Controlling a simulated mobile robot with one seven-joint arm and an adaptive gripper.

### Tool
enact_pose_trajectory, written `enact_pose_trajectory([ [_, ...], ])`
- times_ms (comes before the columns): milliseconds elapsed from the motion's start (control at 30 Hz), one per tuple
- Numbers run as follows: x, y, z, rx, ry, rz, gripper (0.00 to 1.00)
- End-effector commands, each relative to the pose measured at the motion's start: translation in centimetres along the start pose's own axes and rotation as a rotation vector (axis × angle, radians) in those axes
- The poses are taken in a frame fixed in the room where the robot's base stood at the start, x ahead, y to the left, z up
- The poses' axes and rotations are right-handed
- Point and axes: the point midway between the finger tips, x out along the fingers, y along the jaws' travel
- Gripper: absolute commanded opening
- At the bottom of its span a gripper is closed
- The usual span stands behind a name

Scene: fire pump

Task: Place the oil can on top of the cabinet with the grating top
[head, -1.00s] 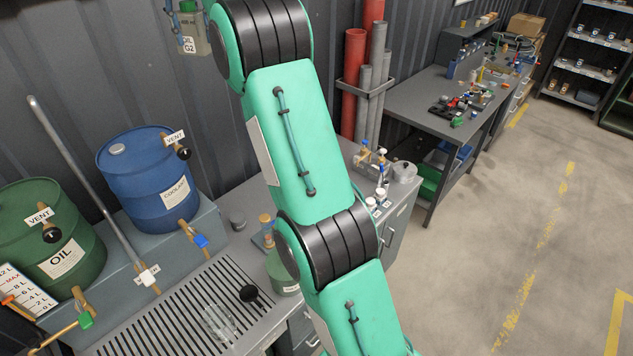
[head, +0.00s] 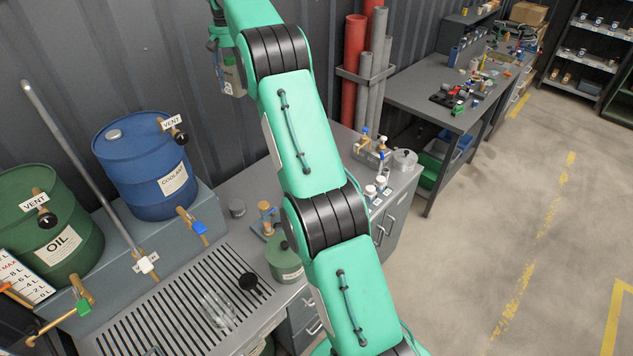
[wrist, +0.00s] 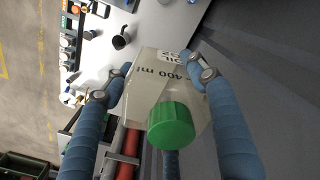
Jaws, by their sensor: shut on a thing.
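In the head view the can (head: 233,82) hangs in the air near the corrugated wall, above and behind the worktop; my gripper (head: 222,48) is partly hidden by my arm. The cabinet with the grating top (head: 180,312) is at the lower left in the head view, below and left of the can.
A blue coolant drum (head: 145,180) and green oil drum (head: 45,235) stand on a raised step behind the grating. A slanted grey pipe (head: 80,165) rises there. The grating's left part is clear.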

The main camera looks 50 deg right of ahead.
Motion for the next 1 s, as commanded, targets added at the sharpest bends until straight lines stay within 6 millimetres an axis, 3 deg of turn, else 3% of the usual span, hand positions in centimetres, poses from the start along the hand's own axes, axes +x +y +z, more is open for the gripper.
enact_pose_trajectory([
  [33, 2.4, 0.1, -0.4, 0.009, -0.006, 0.000, 0.29],
  [300, 13.4, 0.5, -2.4, 0.065, -0.005, 0.000, 0.29],
  [700, 29.8, 1.2, -3.1, 0.144, -0.005, 0.000, 0.29],
  [900, 36.6, 1.5, -2.7, 0.178, -0.003, 0.000, 0.29],
  [1000, 39.0, 1.6, -2.4, 0.189, -0.003, 0.000, 0.29],
])
